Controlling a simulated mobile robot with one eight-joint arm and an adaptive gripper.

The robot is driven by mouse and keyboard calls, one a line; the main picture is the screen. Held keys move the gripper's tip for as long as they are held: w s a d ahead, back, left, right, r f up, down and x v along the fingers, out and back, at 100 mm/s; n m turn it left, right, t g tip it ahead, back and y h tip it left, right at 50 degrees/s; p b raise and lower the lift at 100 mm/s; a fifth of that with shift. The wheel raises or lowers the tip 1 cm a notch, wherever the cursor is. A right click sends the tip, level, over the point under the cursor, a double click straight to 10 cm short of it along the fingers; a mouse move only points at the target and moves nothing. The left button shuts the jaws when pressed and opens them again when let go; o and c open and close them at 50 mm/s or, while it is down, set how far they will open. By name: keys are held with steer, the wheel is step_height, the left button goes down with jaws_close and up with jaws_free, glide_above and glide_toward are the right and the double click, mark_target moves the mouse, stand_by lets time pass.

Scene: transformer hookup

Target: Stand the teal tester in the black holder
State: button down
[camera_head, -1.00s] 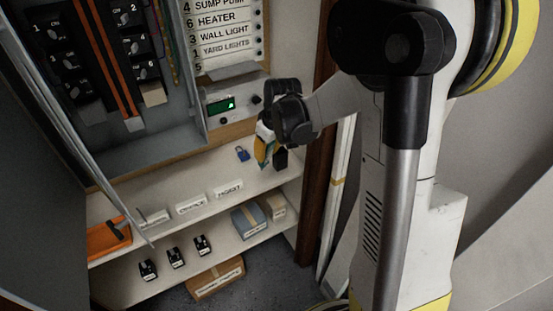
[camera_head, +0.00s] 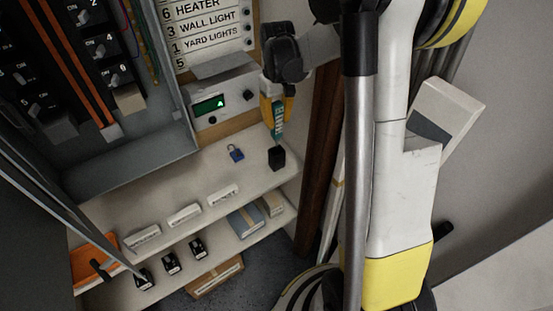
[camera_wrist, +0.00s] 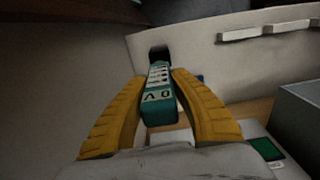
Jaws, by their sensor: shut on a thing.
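The teal tester (camera_head: 278,124) is held in my gripper (camera_head: 276,100), above the right end of the upper shelf. In the wrist view, the yellow fingers of my gripper (camera_wrist: 160,92) are shut on both sides of the tester (camera_wrist: 158,98), whose lettered end faces the camera. The black holder (camera_head: 277,159) stands on the shelf just below the tester. In the wrist view the holder (camera_wrist: 159,52) shows just beyond the tester's far end. The tester looks nearly in line with the holder; I cannot tell whether its tip is inside or just above.
A blue padlock (camera_head: 236,153) lies left of the holder. A grey device with a green screen (camera_head: 211,104) is on the wall behind. An orange tray (camera_head: 92,262) is at the left. A wooden post (camera_head: 318,160) stands close right.

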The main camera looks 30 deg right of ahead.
mark_target(277, 140)
step_height(277, 140, down, 10)
steer(key=b, duration=0.3)
steer(key=shift+w+r, duration=0.1)
steer(key=shift+r, duration=0.3)
steer(key=c, duration=1.2)
jaws_free()
